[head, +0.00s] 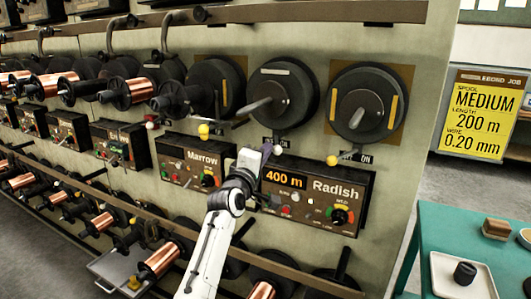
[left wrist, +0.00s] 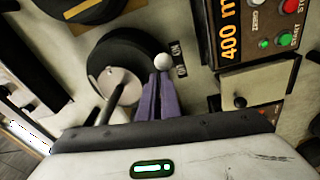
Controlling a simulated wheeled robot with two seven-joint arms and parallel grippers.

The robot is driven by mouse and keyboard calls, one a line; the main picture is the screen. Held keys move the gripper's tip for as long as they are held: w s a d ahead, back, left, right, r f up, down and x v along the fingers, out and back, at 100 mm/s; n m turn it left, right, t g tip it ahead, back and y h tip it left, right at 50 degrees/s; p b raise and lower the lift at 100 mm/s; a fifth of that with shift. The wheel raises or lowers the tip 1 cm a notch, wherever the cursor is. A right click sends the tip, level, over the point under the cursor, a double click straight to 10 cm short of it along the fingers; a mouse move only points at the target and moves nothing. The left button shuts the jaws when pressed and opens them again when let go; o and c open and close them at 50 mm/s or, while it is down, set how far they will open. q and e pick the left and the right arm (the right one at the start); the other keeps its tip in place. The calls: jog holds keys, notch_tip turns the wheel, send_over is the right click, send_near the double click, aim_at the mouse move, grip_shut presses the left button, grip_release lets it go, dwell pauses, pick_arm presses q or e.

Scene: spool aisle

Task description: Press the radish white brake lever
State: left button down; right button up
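The Radish panel (head: 315,200) is a brown box with an orange "400 m" display. Above its left end is the white ball knob (head: 278,150) of a brake lever, below a black disc (head: 284,92). My left gripper (head: 266,148) is just left of this knob. In the left wrist view, its purple fingers (left wrist: 157,95) are together and empty, with their tips right at the white knob (left wrist: 163,61). I cannot tell whether they touch. Most of the lever's arm is hidden. My right gripper is not in view.
A yellow knob (head: 332,160) is right of the white one, with an ON label beside it. The Marrow panel (head: 195,165) and another yellow knob (head: 204,131) are to the left. A green table (head: 430,245) and a yellow job sign (head: 483,112) are at right.

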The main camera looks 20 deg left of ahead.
pick_arm(q)
jog(key=d+h, duration=0.1)
jog(key=d, duration=0.1)
jog(key=shift+w+d, duration=0.15)
jog(key=shift+d, duration=0.2)
jog(key=shift+a, duration=0.35)
jog(key=s+a+p, duration=0.2)
jog(key=a, duration=0.3)
jog(key=s+d+y+b, duration=0.1)
jog(key=s+d, duration=0.5)
jog(key=s, duration=0.1)
jog(key=shift+d+r, duration=0.15)
jog(key=shift+d, duration=0.2)
